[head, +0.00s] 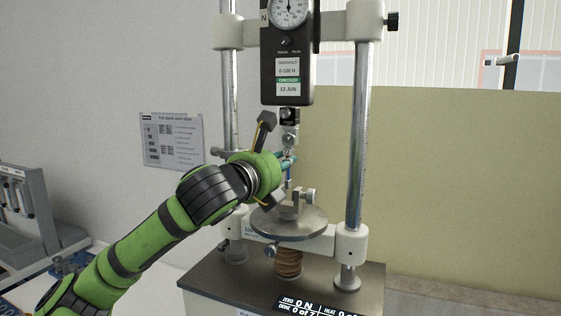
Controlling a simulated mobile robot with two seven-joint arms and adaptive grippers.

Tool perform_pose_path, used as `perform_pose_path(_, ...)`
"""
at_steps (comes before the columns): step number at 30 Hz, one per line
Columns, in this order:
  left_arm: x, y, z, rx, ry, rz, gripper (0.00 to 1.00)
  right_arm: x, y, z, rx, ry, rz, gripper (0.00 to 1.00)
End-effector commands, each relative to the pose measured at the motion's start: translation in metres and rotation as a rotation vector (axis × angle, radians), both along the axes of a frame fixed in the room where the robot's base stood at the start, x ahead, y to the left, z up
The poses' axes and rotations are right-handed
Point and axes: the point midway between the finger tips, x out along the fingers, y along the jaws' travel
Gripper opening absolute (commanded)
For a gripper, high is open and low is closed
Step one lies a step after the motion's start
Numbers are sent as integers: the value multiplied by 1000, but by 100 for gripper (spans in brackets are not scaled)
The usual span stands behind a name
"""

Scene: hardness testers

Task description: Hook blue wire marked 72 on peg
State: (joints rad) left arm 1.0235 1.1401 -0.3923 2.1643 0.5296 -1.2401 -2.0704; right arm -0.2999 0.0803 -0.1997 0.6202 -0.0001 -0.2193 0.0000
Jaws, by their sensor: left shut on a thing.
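My left gripper (288,158) reaches in from the left, in front of the test stand and just below the force gauge's hanging fitting (289,137). It is shut on a thin blue wire (289,173), which shows as a short upright strip at the fingertips. Most of the wire is hidden, and no number can be read on it. Below it, a small metal fixture (309,196) stands on the round plate (305,224). I cannot tell which part is the peg. My right gripper is not in view.
The black force gauge (287,70) hangs between two steel columns, the right column (360,140) standing clear of my arm. A readout (318,305) is at the base's front. A grey rack (40,215) stands far left, and a notice (172,140) hangs on the wall.

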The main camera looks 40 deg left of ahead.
Motion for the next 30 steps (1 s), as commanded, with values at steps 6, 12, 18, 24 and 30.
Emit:
perform_pose_path(6, 0, 0, 0, 0, -1, 0, 0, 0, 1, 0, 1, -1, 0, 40)
perform_pose_path(12, 0, 0, 0, 0, -1, 0, 39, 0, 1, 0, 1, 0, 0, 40)
perform_pose_path(18, 0, 0, 0, 0, -1, 0, 47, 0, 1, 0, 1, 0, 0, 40)
perform_pose_path(24, -3, 0, 0, 1, -1, 1, 47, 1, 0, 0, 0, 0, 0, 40)
perform_pose_path(30, -31, -4, 1, 7, 0, 2, 47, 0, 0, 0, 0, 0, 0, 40)
